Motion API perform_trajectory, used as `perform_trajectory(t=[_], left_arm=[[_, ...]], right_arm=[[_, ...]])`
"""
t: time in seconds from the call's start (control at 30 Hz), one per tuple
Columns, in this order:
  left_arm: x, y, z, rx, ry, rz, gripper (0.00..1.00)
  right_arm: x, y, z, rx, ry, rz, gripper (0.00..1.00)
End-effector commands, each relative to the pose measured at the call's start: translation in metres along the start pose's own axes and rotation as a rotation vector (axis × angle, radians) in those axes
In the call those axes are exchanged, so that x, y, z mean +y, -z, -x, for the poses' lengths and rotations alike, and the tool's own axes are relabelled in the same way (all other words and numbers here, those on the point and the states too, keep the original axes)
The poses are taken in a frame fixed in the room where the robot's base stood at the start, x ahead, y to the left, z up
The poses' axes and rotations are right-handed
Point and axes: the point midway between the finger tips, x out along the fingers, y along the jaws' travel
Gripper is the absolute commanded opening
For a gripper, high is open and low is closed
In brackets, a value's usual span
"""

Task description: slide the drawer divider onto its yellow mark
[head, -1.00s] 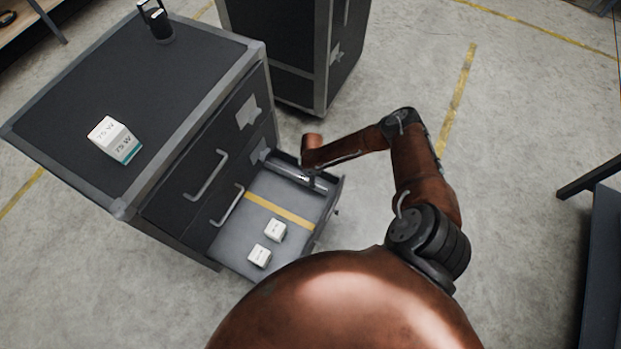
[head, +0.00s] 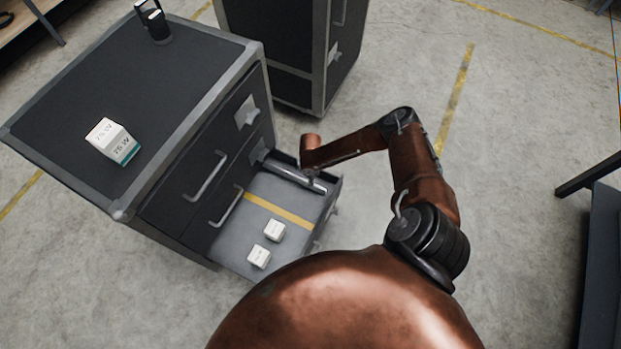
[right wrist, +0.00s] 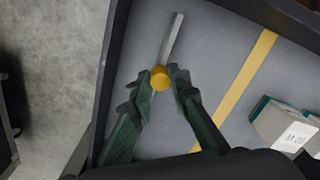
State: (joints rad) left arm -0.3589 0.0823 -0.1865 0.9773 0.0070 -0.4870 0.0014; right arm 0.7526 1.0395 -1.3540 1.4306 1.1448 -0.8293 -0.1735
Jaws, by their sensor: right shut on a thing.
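The drawer divider (head: 290,176) is a thin grey bar across the open drawer, near its far end. In the right wrist view the divider (right wrist: 173,38) shows as a pale strip with a round yellow knob (right wrist: 159,78). My right gripper (right wrist: 158,84) is shut on the knob, a finger on either side. In the head view that gripper (head: 311,175) is small and partly hidden by my arm. The yellow mark (head: 278,211) is a stripe across the drawer floor, apart from the divider; it also shows in the right wrist view (right wrist: 245,78). My left gripper is not in view.
Two small white boxes (head: 274,230) (head: 259,256) lie in the drawer beyond the mark. The drawer floor between divider and mark is clear. A larger white box (head: 112,140) and a black object (head: 156,24) stand on the cabinet top (head: 140,75). Another dark case stands behind.

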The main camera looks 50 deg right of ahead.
Motion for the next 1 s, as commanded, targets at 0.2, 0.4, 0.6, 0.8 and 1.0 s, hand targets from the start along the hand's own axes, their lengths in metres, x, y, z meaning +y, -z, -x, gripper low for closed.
perform_trajectory(t=[0.2, 0.4, 0.6, 0.8, 1.0], left_arm=[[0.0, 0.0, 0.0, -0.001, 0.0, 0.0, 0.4], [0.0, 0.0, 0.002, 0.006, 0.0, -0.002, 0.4], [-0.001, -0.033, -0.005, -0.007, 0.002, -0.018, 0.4], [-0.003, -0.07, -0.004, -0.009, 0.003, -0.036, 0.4], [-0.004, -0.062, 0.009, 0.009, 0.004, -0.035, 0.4]], right_arm=[[0.0, 0.0, 0.0, -0.001, 0.0, 0.0, 0.0], [-0.004, 0.003, 0.001, 0.0, 0.0, 0.001, 0.0], [-0.022, 0.015, 0.003, 0.002, 0.001, 0.002, 0.0], [-0.046, 0.031, 0.004, 0.003, 0.002, 0.002, 0.0], [-0.07, 0.047, 0.003, 0.003, 0.002, 0.001, 0.0]])
